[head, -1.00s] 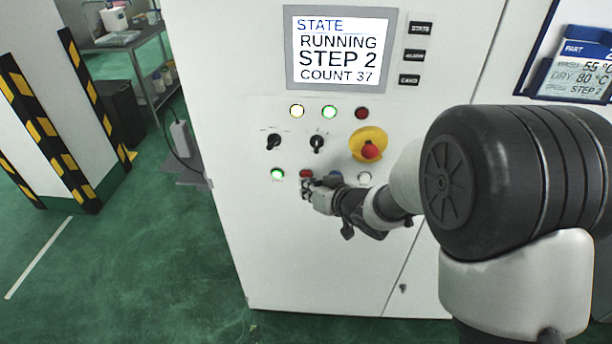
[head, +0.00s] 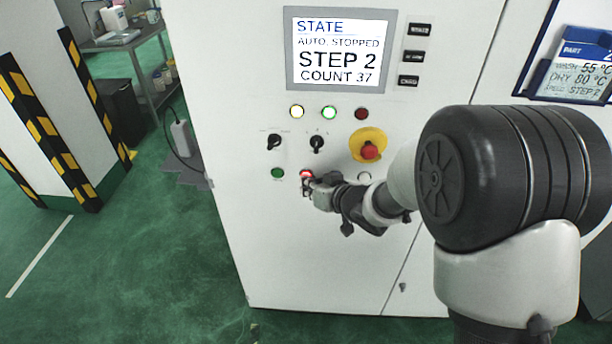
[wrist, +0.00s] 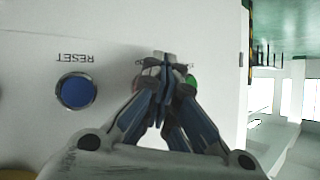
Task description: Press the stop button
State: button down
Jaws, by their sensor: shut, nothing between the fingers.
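The red stop button (head: 306,174) sits in the lower row of the white cabinet's panel and is lit. My gripper (head: 308,189) is shut and empty, its fingertips at the lower edge of this button in the head view. Whether the tips touch it I cannot tell. In the wrist view my gripper (wrist: 164,62) points at the panel and hides most of the red button (wrist: 138,82). The screen (head: 339,50) reads "AUTO. STOPPED", "STEP 2", "COUNT 37".
A dark green button (head: 278,173) is left of the stop button. A blue RESET button (wrist: 76,92) is on its other side. A red emergency knob on a yellow disc (head: 368,146) is above right. Two black selector switches sit above.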

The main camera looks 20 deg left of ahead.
jog(key=shift+s, duration=0.1)
jog(key=shift+s+d, duration=0.2)
jog(key=shift+s, duration=0.5)
jog(key=s+b, duration=0.1)
jog(key=s, duration=0.1)
jog(key=s+d, duration=0.1)
jog(key=s, duration=0.2)
jog(key=shift+b, duration=0.35)
jog(key=shift+w, duration=0.1)
dwell(0.3)
